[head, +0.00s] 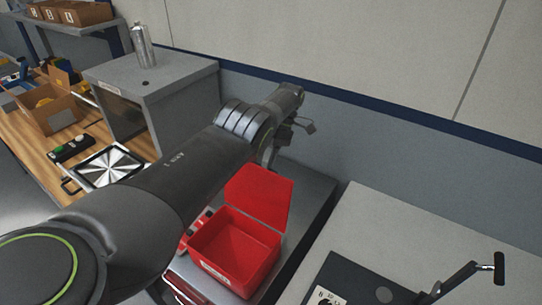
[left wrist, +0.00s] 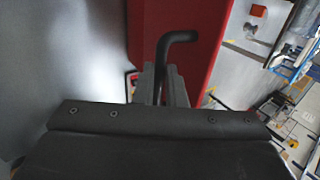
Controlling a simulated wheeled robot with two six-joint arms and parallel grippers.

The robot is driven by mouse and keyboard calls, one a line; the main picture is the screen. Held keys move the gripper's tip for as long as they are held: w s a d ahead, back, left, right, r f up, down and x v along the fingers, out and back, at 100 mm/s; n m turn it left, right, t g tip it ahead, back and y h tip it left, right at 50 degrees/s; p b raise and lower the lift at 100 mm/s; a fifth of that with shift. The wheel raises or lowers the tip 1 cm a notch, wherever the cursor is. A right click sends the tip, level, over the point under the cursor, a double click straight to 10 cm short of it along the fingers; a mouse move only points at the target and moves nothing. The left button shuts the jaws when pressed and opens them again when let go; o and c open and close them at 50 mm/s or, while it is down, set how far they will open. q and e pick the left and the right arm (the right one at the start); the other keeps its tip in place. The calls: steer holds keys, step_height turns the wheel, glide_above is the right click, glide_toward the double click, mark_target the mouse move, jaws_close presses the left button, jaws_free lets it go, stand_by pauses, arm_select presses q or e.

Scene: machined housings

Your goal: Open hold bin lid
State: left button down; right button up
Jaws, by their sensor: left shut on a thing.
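The red hold bin (head: 238,258) stands open on a grey surface in the head view, and its inside looks empty. Its red lid (head: 258,197) is raised and stands up at the back of the bin. The lid also seems to be the red surface in the left wrist view (left wrist: 205,30). My left gripper (left wrist: 160,85) is shut on a dark bent handle (left wrist: 178,38) in front of that red surface. In the head view my left arm reaches over the bin from the left, and the fingertips are mostly hidden behind the wrist and lid. My right gripper is not in view.
A grey cabinet (head: 160,80) with a metal canister (head: 142,45) stands behind my left arm. A wooden bench (head: 40,145) with a cardboard box (head: 52,112) is at the left. A dark fixture with a lever (head: 455,283) is on the right table. The wall is close behind.

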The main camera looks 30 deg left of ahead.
arm_select(q)
steer(key=shift+s+d+f, duration=0.1)
steer(key=shift+s+f, duration=0.35)
steer(key=shift+s, duration=0.05)
steer(key=c, duration=1.6)
jaws_free()
steer(key=shift+w, duration=0.1)
steer(key=shift+o, duration=0.6)
steer(key=shift+w, duration=0.15)
steer(key=shift+r, duration=0.1)
steer(key=shift+r, duration=0.1)
